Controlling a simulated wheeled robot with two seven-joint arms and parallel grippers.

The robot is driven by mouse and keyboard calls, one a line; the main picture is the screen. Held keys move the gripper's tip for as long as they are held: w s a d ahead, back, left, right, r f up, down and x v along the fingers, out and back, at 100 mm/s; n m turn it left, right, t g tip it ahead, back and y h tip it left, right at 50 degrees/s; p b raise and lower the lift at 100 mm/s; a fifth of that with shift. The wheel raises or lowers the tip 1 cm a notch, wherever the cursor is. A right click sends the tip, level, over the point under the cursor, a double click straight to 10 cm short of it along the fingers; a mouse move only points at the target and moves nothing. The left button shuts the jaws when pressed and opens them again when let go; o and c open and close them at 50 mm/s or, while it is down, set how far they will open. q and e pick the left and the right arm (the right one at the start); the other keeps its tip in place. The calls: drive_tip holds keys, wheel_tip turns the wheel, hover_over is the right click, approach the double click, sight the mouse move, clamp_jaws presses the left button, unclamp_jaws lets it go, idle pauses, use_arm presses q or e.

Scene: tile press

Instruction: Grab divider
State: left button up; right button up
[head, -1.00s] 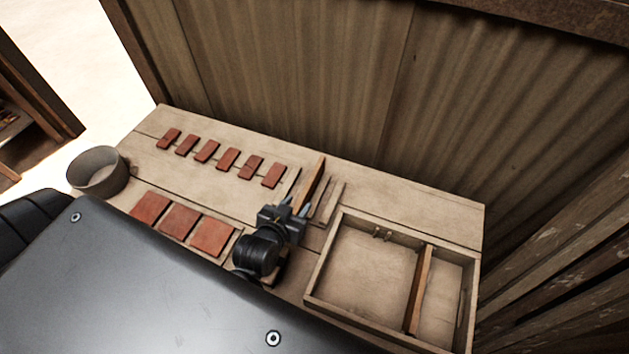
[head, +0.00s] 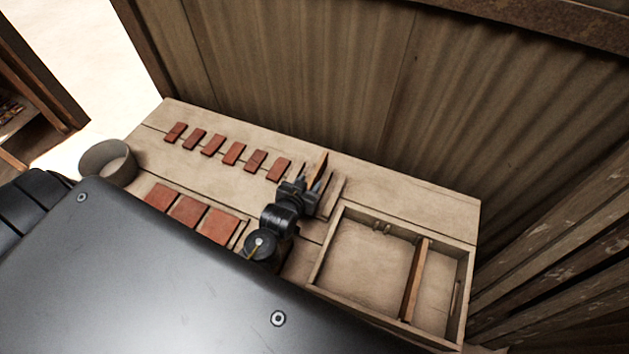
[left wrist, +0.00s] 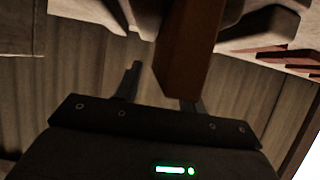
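A brown wooden divider (head: 319,163) stands on edge in a small slotted wooden holder (head: 332,197) on the bench. My left gripper (head: 304,188) is at the near end of this divider. In the left wrist view the divider (left wrist: 190,45) reaches down toward the gripper (left wrist: 160,78). The fingers are spread, with a gap between the left finger and the divider. The divider partly hides the right finger, and I cannot tell if it touches. A second divider (head: 414,280) stands across the wooden tray (head: 341,225). My right gripper is not in view.
Several small red tiles (head: 234,153) lie in a row at the back of the bench, with larger red tiles (head: 188,211) in front. A round bin (head: 108,162) stands at the left. A corrugated wall (head: 300,80) rises behind. The bench's back right is clear.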

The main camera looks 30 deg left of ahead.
use_arm(q)
drive_tip(key=shift+w+f, duration=0.3)
drive_tip(key=shift+w, duration=0.25)
drive_tip(key=shift+s, duration=0.1)
drive_tip(key=shift+c, duration=0.6)
clamp_jaws()
drive_tip(key=shift+r, duration=0.1)
